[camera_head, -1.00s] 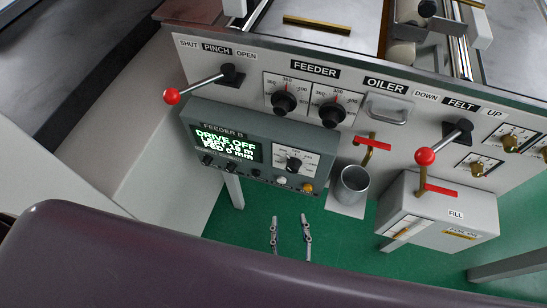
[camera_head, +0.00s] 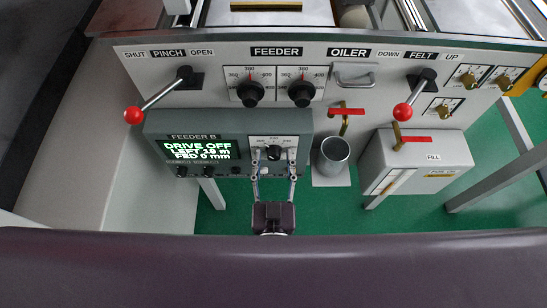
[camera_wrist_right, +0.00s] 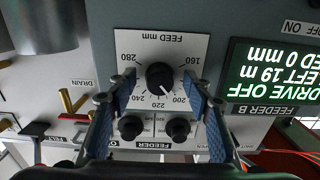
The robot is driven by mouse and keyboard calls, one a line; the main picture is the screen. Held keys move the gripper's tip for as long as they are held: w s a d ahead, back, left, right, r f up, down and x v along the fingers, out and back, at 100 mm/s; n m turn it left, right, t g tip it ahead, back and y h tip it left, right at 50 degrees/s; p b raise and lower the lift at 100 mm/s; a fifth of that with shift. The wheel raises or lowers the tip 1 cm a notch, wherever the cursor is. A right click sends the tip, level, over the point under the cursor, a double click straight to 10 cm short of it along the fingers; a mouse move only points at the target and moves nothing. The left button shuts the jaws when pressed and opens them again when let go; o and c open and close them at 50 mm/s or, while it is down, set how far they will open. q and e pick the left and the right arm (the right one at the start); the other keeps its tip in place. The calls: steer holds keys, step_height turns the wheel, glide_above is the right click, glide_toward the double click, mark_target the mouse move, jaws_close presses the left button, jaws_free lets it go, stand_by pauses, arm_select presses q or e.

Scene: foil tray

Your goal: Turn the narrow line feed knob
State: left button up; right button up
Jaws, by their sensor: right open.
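A black feed knob (camera_head: 274,153) sits on a white dial plate marked FEED mm on the grey FEEDER B box (camera_head: 299,122). It also shows in the right wrist view (camera_wrist_right: 159,74), with the dial upside down and numbers from 160 to 280 around it. My right gripper (camera_head: 274,163) reaches up from below in the head view, fingers open. In the right wrist view the fingers (camera_wrist_right: 160,96) stand to either side of the knob, apparently with gaps; contact cannot be told. My left gripper is not in view.
Two smaller black knobs (camera_wrist_right: 131,127) (camera_wrist_right: 178,129) lie between the fingers in the right wrist view. The screen (camera_head: 201,149) reads DRIVE OFF, FED 0 mm. A metal cup (camera_head: 333,155) and a red-handled tap (camera_head: 346,112) are to the right. The red-ball pinch lever (camera_head: 134,115) is at left.

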steer(key=shift+w, duration=0.1)
steer(key=c, duration=1.1)
steer(key=shift+c, duration=0.2)
steer(key=m, duration=0.4)
steer(key=shift+p, duration=0.3)
steer(key=shift+m, duration=1.9)
steer(key=o, duration=1.1)
steer(key=shift+o, duration=0.2)
